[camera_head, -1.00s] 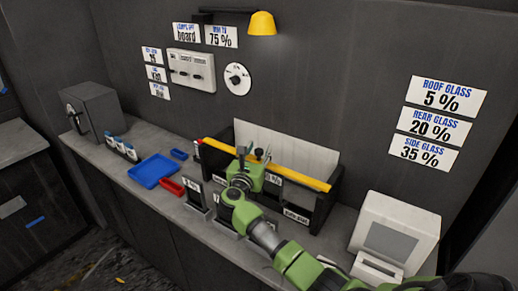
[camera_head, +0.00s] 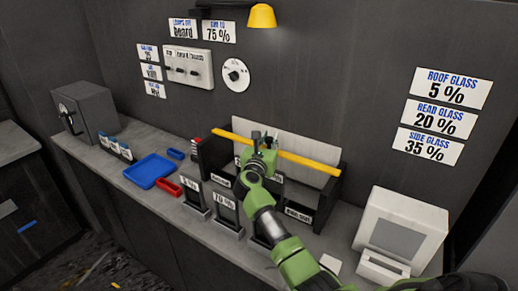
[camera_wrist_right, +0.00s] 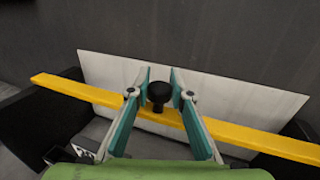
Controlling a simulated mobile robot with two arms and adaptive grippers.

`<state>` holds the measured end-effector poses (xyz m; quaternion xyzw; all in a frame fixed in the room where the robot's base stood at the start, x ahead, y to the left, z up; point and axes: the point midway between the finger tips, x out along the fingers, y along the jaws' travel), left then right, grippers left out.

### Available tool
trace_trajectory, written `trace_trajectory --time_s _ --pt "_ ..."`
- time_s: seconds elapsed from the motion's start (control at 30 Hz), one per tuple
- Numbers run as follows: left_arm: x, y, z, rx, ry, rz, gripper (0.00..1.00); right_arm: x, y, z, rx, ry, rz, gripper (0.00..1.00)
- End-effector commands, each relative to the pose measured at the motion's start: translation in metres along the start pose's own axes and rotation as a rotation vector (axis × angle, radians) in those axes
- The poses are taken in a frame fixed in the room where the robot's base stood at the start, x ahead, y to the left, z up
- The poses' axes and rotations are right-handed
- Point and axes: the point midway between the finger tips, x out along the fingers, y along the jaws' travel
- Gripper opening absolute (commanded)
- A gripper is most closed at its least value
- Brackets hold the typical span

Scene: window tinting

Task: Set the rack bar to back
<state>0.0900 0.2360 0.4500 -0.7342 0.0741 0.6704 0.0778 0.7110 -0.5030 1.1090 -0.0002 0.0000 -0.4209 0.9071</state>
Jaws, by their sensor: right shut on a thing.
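The rack bar (camera_head: 305,163) is a long yellow bar lying across the dark rack (camera_head: 328,194) on the counter. It sits towards the back, in front of a white panel (camera_head: 300,141). My right gripper (camera_head: 263,141) reaches over the rack from the front. In the right wrist view the fingers (camera_wrist_right: 159,90) are shut on a black knob (camera_wrist_right: 158,94) on the middle of the yellow bar (camera_wrist_right: 240,134). The knob's contact with the fingertips is partly hidden. My left gripper is not in view.
Several labelled dark stands (camera_head: 226,212) stand in front of the rack. A blue tray (camera_head: 153,170) and a red tray (camera_head: 167,188) lie to the left. A white device (camera_head: 400,230) stands at right. The wall behind carries signs and a dial (camera_head: 236,74).

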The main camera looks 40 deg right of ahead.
Motion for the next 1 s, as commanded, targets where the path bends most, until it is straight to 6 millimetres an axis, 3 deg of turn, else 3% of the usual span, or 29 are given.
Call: trace_trajectory --time_s 0.13,0.47,0.5,0.57,1.0 --pt "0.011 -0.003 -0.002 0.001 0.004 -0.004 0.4 0.021 -0.004 -0.001 -0.001 -0.003 0.006 0.0" --pt "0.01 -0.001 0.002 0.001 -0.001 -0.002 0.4 0.025 -0.006 0.002 -0.001 -0.003 0.006 0.0" --pt "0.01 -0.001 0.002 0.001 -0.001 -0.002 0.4 0.025 -0.006 0.002 -0.001 -0.004 0.006 0.22" --pt "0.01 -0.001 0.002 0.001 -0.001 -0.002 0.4 0.025 -0.007 0.002 -0.001 -0.004 0.005 0.38" --pt "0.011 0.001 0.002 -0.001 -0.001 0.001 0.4 0.019 -0.005 -0.001 -0.001 0.0 0.007 0.38"
